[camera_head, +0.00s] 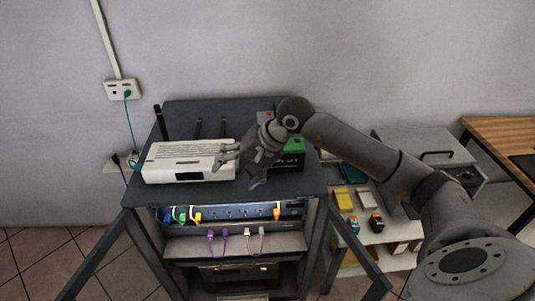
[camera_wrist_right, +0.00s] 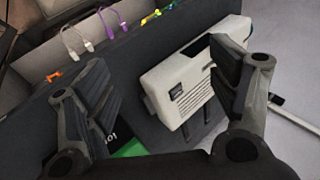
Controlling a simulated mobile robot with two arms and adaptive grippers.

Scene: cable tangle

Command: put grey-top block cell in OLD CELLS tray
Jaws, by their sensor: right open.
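My right gripper (camera_head: 240,168) is open and empty above the dark cabinet top, close to the right end of the white router. In the right wrist view its two fingers stand wide apart, with bare cabinet top and part of the white router (camera_wrist_right: 190,80) behind them. A black and green box (camera_head: 293,150) with white lettering stands behind my gripper and forearm, partly hidden. No tray label reading OLD CELLS is legible. My left gripper is out of view.
The white router (camera_head: 190,161) with dark antennas fills the left of the cabinet top. Coloured cables plug into the panel (camera_head: 240,212) below. Right, a white shelf (camera_head: 372,238) holds yellow and orange-marked blocks beside a grey case (camera_head: 425,150). Both cabinet doors stand open.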

